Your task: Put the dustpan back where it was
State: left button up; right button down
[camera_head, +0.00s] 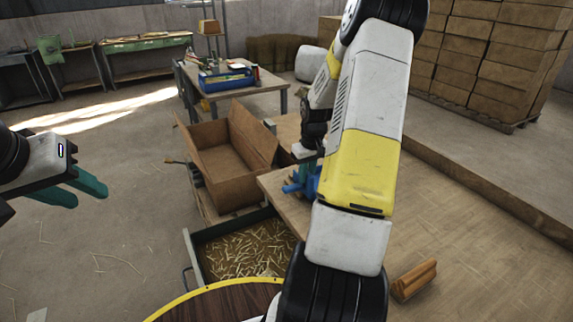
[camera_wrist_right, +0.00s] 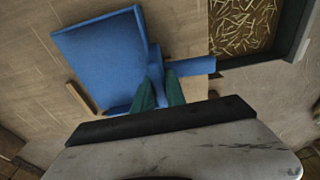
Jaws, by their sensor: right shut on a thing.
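The blue dustpan (camera_wrist_right: 100,55) fills the upper left of the right wrist view, its handle (camera_wrist_right: 192,67) reaching to the right. My right gripper (camera_wrist_right: 158,92) is shut on the dustpan with its green fingers. In the head view a small part of the dustpan (camera_head: 312,184) shows beside my right arm, which hides the rest. It appears at the wooden bench top (camera_head: 285,200); I cannot tell if it touches. My left gripper (camera_head: 78,190) is open and empty at the left, over bare floor.
An open drawer (camera_head: 192,262) with many straw-like pieces is in front of the bench, and it also shows in the wrist view (camera_wrist_right: 285,50). An open cardboard box (camera_head: 225,185) stands behind it. A brown wooden block (camera_head: 414,280) lies at right. A round table edge (camera_head: 220,290) is nearest.

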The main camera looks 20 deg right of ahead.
jog(key=c, duration=1.4)
grip_release()
jog(key=shift+o, duration=0.2)
notch_tip(320, 180, up, 12)
jog(key=s, duration=0.1)
jog(key=s+a+r+t, duration=0.2)
jog(key=s+a+r, duration=0.6)
jog(key=a+r, duration=0.45)
jog(key=s+a+r+t+y, duration=0.2)
jog(key=s+a, duration=0.8)
jog(key=s, duration=0.3)
jog(key=shift+a+r+t, duration=0.25)
jog(key=shift+a+t, duration=0.1)
jog(key=shift+t, duration=0.05)
jog(key=shift+s, duration=0.1)
